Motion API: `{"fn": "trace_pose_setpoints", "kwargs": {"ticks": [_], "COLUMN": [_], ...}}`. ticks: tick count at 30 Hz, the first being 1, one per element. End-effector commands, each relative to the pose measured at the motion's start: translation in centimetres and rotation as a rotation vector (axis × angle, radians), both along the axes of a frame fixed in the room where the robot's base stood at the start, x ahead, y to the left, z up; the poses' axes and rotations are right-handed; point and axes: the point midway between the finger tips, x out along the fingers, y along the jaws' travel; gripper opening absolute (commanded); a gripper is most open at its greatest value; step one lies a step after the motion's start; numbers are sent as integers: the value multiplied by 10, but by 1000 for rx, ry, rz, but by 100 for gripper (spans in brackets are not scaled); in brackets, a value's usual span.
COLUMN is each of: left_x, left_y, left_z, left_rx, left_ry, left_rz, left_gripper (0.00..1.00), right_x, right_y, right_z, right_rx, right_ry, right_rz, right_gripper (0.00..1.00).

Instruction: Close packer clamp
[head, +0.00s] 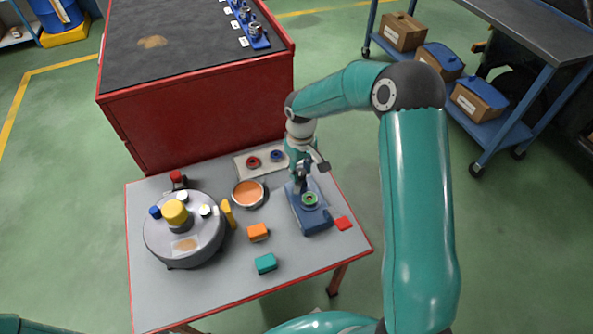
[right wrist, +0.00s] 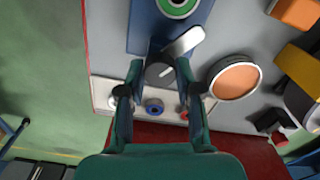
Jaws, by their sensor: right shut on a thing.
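The packer clamp (head: 318,222) is a blue block on the grey tabletop, right of its middle, with a green ring (head: 310,199) seated on it. The ring also shows at the top of the right wrist view (right wrist: 177,5). My right gripper (head: 303,172) comes down over the back of the clamp. In the right wrist view its two fingers stand either side of a dark round clamp lever knob (right wrist: 158,73) with a silver bar (right wrist: 184,43) slanting off it. The gripper is shut on this knob. The lever's exact angle is hard to tell. My left gripper is out of view.
A round grey drum (head: 185,250) with coloured caps stands at the left of the table. An orange-filled dish (head: 248,194), an orange block (head: 258,232), a teal block (head: 266,263) and a red block (head: 343,223) lie nearby. A red cabinet (head: 200,115) stands behind.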

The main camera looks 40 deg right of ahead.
Motion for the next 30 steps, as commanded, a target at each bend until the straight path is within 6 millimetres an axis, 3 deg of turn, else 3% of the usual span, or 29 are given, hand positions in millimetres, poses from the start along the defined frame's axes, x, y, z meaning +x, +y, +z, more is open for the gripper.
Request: {"fn": "trace_pose_setpoints", "kwargs": {"ticks": [15, 30], "left_x": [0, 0], "left_y": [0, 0], "left_z": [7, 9], "left_rx": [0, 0], "left_ry": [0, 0], "left_rz": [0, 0], "left_gripper": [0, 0], "right_x": [6, 6], "right_y": [-1, -2], "right_z": [4, 4], "right_rx": [-3, -5], "right_ry": [-20, -21], "right_rz": [451, 623], "right_gripper": [0, 0]}}
